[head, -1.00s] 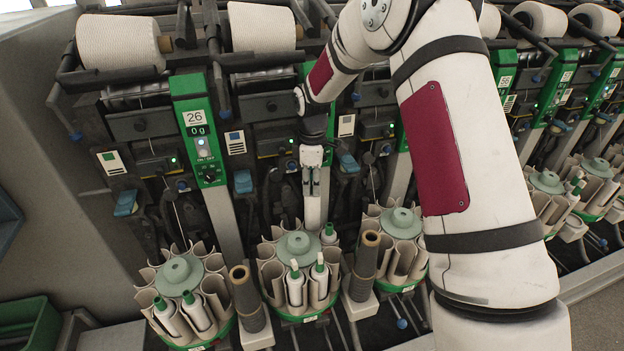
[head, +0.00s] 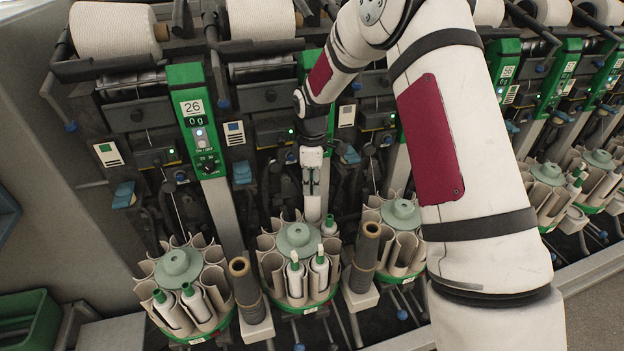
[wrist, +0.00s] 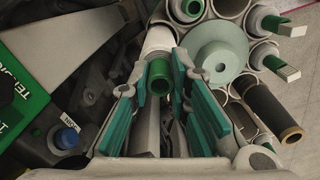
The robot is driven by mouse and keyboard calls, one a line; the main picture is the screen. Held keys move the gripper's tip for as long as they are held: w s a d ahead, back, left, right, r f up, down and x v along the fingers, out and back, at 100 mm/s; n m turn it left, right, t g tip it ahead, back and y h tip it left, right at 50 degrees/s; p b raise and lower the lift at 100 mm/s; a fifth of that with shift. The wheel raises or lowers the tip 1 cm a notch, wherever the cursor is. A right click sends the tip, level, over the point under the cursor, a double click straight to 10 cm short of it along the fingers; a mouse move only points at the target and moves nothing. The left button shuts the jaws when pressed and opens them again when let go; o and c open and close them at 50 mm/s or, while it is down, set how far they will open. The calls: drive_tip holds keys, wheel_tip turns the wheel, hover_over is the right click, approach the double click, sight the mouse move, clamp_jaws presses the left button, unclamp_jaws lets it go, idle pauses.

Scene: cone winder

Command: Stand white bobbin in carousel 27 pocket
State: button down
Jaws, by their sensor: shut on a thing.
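My gripper (head: 312,190) points down over the back of the middle carousel (head: 299,238) and is shut on the white bobbin (head: 313,208). In the wrist view the bobbin (wrist: 158,42) sits between the teal pads of my gripper (wrist: 162,85), its green end facing the camera. In the head view the bobbin looks upright at the carousel's rear rim, left of a green-topped bobbin (head: 329,226). Its lower end is hidden, so I cannot tell whether it is in a pocket. The carousel's round hub (wrist: 221,54) is right of the bobbin in the wrist view.
Dark tubes (head: 245,290) (head: 366,257) stand on either side. Other carousels (head: 177,267) (head: 401,214) flank it. The machine panel marked 26 (head: 196,120) and dark levers rise close behind.

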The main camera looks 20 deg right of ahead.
sight(312, 206)
drive_tip(key=shift+f, duration=1.2)
drive_tip(key=shift+f+b, duration=0.85)
drive_tip(key=shift+f, duration=1.3)
drive_tip(key=shift+f+b, duration=0.3)
drive_tip(key=shift+f, duration=0.7)
drive_tip(key=c, duration=1.4)
unclamp_jaws()
wheel_tip(312, 206, up, 12)
